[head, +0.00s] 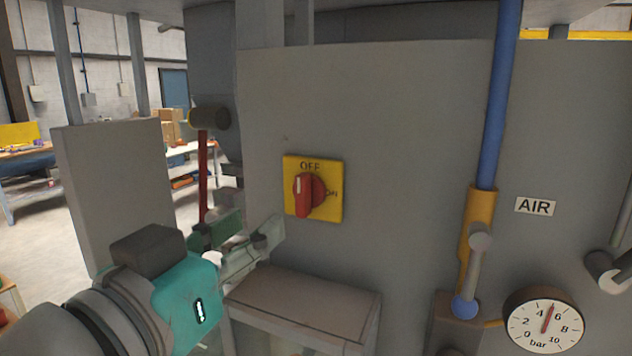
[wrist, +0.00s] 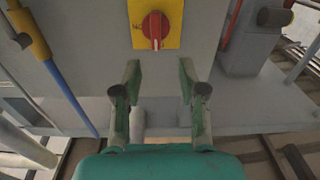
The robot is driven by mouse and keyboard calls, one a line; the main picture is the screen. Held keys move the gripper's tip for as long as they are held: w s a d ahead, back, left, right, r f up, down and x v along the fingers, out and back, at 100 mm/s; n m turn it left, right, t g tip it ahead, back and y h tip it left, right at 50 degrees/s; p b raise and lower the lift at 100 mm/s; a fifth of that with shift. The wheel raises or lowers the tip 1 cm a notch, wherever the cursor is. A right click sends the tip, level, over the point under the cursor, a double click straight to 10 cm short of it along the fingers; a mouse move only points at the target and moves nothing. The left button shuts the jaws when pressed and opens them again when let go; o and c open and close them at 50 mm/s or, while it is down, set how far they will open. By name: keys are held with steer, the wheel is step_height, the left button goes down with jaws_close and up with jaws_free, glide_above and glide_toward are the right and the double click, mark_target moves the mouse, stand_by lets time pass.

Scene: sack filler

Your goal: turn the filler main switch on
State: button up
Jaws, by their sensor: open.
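The filler main switch is a red rotary knob (head: 309,192) on a yellow square plate (head: 332,211), fixed to a grey cabinet face. The plate reads OFF at the top and ON at the right. The knob's handle stands upright, with its white mark toward OFF. In the wrist view the knob (wrist: 155,26) and plate (wrist: 173,12) appear at the top centre, beyond the fingertips. My gripper (head: 262,236) is below and left of the switch, apart from it. It also shows in the wrist view (wrist: 158,80) with its fingers spread and nothing between them.
A red lever (head: 203,172) stands left of the switch. A grey box ledge (head: 300,297) juts out below it. To the right are a blue air pipe (head: 501,100), a yellow valve with a grey handle (head: 477,262), an AIR label and a pressure gauge (head: 544,320).

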mark_target(299, 187)
steer(key=shift+m, duration=0.3)
steer(key=x, duration=0.7)
steer(key=r+x, duration=0.1)
steer(key=x, duration=0.2)
steer(key=shift+w+d, duration=0.25)
steer(key=shift+d, duration=0.2)
steer(key=shift+c, duration=0.3)
jaws_close()
